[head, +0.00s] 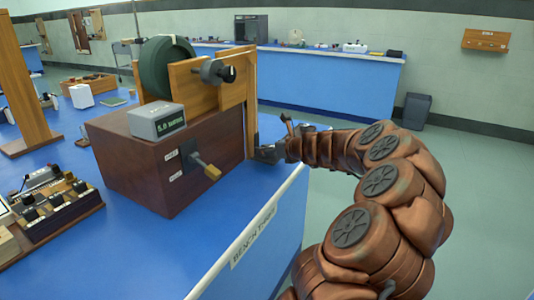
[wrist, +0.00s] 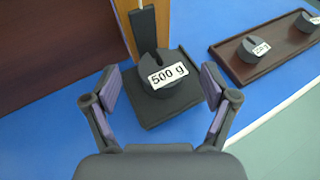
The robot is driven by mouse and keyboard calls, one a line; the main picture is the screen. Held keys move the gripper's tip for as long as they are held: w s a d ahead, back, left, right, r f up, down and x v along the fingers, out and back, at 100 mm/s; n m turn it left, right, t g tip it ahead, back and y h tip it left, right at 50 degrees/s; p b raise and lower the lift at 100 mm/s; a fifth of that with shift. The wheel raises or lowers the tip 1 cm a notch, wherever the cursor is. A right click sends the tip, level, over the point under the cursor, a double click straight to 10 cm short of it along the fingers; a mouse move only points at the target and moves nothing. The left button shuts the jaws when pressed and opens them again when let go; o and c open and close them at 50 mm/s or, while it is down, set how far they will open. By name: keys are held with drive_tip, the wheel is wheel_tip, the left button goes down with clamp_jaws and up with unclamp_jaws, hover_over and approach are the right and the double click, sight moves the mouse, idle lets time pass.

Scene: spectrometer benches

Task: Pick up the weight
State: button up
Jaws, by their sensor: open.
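The weight (wrist: 168,82) is a dark slotted disc labelled "500 g" in the wrist view. It sits on a dark square plate (wrist: 160,116) at the foot of a wooden post. My gripper (wrist: 160,105) is open, with one finger on each side of the plate and the weight ahead between them, not gripped. In the head view my gripper (head: 268,152) reaches behind the right side of the wooden apparatus (head: 150,160); the weight is hidden there.
A brown tray (wrist: 262,78) with more slotted weights (wrist: 255,50) lies right of the plate. The wooden post (wrist: 126,30) and box wall (wrist: 50,40) stand close on the left. The blue bench top (wrist: 45,125) is bare in front; its edge runs along the right.

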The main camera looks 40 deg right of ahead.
drive_tip(key=shift+x, duration=1.5)
drive_tip(key=shift+d, duration=0.1)
drive_tip(key=shift+c, duration=0.4)
clamp_jaws()
